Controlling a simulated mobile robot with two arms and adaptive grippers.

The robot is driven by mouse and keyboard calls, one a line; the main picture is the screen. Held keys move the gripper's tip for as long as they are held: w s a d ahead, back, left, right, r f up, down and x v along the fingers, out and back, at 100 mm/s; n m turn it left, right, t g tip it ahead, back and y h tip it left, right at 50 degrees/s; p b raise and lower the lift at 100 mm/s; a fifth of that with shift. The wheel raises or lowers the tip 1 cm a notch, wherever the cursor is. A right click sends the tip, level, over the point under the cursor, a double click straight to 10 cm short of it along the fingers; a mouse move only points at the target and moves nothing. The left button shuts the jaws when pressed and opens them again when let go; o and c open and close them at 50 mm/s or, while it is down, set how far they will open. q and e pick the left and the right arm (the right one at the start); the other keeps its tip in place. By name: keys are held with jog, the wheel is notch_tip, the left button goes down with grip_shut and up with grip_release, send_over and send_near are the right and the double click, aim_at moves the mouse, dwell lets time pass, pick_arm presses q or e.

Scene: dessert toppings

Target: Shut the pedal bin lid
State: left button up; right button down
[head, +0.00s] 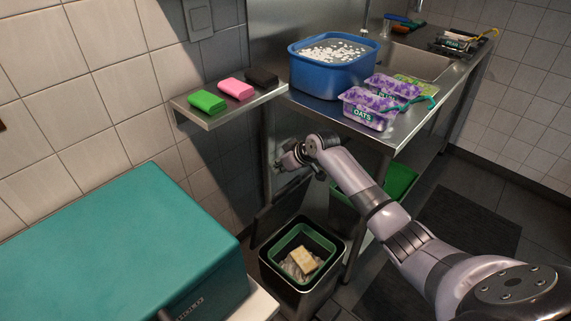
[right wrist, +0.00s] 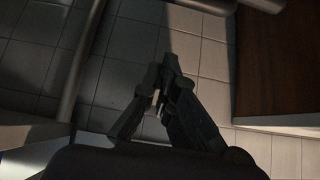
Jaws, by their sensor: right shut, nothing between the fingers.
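The pedal bin (head: 337,257) stands on the floor below the metal counter. Its dark lid (head: 280,212) is up, tilted steeply behind the opening, towards the wall. A green-rimmed liner inside holds a pale yellow block and some crumpled clear wrapping. My right gripper (head: 284,161) is above the raised lid's upper edge, near the counter leg, and appears apart from the lid. Its fingers also show in the right wrist view (right wrist: 158,104); they are shut and empty, with tiles behind them. My left gripper is not in view.
The metal counter (head: 400,137) holds a blue tub (head: 330,75) and purple packs. A small wall shelf (head: 205,121) with colored blocks is above the bin. A teal box (head: 110,245) is at the left. A green crate (head: 400,180) sits under the counter.

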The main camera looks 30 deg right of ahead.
jog(key=f, duration=0.3)
jog(key=shift+s+d+f+p, duration=0.1)
jog(key=shift+s+f+p, duration=0.2)
jog(key=shift+s+p, duration=0.05)
jog(key=shift+s+d+f, duration=0.15)
jog(key=shift+s, duration=0.2)
jog(key=shift+f, duration=0.15)
